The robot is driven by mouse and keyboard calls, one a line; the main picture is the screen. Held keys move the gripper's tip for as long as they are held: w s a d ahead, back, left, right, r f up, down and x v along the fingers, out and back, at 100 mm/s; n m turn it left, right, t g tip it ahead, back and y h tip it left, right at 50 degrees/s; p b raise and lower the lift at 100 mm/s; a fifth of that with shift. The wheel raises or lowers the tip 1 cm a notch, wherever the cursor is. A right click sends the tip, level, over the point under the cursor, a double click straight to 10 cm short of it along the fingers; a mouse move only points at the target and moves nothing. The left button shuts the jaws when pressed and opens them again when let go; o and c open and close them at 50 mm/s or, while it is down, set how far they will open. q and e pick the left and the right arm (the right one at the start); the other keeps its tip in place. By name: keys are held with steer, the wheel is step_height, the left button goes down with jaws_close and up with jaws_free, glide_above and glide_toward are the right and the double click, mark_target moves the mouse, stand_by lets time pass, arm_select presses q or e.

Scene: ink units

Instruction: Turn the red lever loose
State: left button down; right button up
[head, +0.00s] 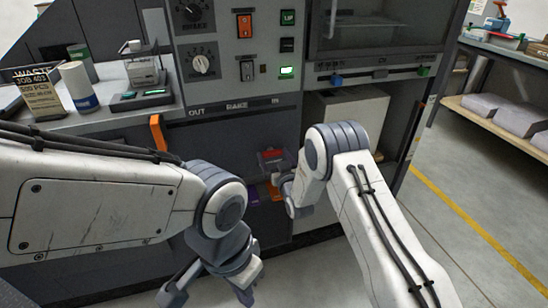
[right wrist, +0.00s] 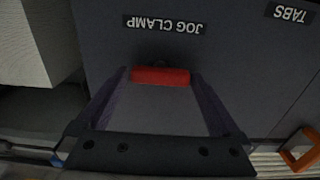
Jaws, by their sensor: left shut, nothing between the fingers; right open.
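The red lever (right wrist: 160,76) shows in the right wrist view as a short red bar on the dark grey panel, beside an upside-down "JOG CLAMP" label (right wrist: 164,25). My right gripper (right wrist: 158,84) is open, with its two dark fingers on either side of the red bar. I cannot tell whether they touch it. In the head view a bit of the red lever (head: 272,154) shows low on the machine front, left of my right arm, which partly hides the right gripper. My left gripper (head: 173,292) is shut and empty, low at the bottom of the head view.
An orange handle (head: 157,133) sticks out at the counter edge. A pale box (head: 346,115) stands in the open bay at right. Open floor (head: 455,215) lies to the right.

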steer(key=shift+w, duration=0.15)
steer(key=c, duration=1.1)
steer(key=shift+o, duration=0.2)
